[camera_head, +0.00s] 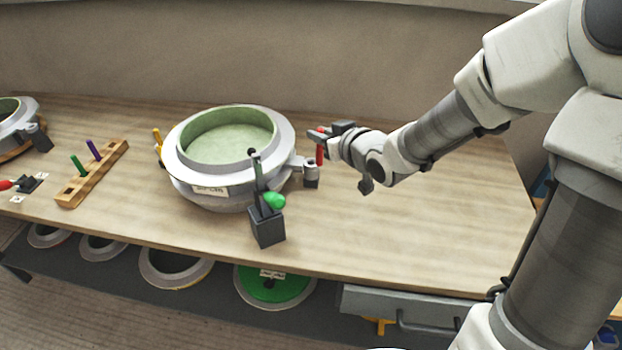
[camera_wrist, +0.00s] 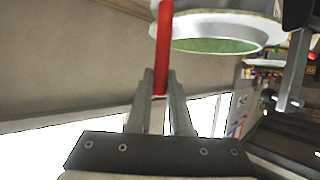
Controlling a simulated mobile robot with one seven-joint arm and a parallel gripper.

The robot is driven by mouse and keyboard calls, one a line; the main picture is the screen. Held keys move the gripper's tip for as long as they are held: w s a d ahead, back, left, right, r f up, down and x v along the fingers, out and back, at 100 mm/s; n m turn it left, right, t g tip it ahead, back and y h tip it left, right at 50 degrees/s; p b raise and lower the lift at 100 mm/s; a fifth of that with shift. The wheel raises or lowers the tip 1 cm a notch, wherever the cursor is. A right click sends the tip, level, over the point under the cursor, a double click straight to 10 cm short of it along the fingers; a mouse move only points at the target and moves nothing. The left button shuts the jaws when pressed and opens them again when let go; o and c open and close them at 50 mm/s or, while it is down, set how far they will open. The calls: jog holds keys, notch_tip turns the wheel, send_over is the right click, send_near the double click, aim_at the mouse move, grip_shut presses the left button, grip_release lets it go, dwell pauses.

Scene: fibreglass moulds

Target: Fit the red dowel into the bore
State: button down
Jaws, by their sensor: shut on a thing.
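The red dowel (camera_head: 320,153) is upright in my gripper (camera_head: 322,133), which is shut on its upper part. The dowel's lower end is beside or just above a small grey lug (camera_head: 311,172) on the right side of the round mould (camera_head: 185,182). I cannot tell whether it touches the lug. The bore's opening is too small to make out clearly; the lug's round top may be it. In the wrist view the red dowel (camera_wrist: 164,45) stretches out from between the two fingers (camera_wrist: 160,84), with the mould (camera_wrist: 215,28) behind it.
A dark block with a lever and green knob (camera_head: 267,225) stands at the mould's front. A wooden rack (camera_head: 75,193) holds a green and a purple dowel at left. Another mould (camera_head: 14,125) is at the far left. The right part of the table (camera_head: 430,225) is clear.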

jog(key=shift+n+g+y, duration=0.3)
jog(key=shift+n+y, duration=0.3)
jog(key=shift+y, duration=0.1)
jog(key=shift+w+a+f+b, duration=0.25)
jog(key=shift+w+f+b, duration=0.5)
jog(key=shift+w+f, duration=1.05)
jog(key=shift+w+a+f+b, duration=0.3)
jog(key=shift+w+f+b, duration=0.5)
jog(key=shift+w+f, duration=1)
jog(key=shift+w+a+f+b, duration=0.25)
jog(key=shift+w+f+b, duration=0.75)
jog(key=shift+f, duration=1.25)
jog(key=shift+w, duration=0.2)
jog(key=shift+f, duration=0.3)
jog(key=c, duration=0.8)
grip_release()
jog(key=shift+r, duration=0.1)
jog(key=shift+c, duration=0.2)
jog(key=shift+r, duration=0.1)
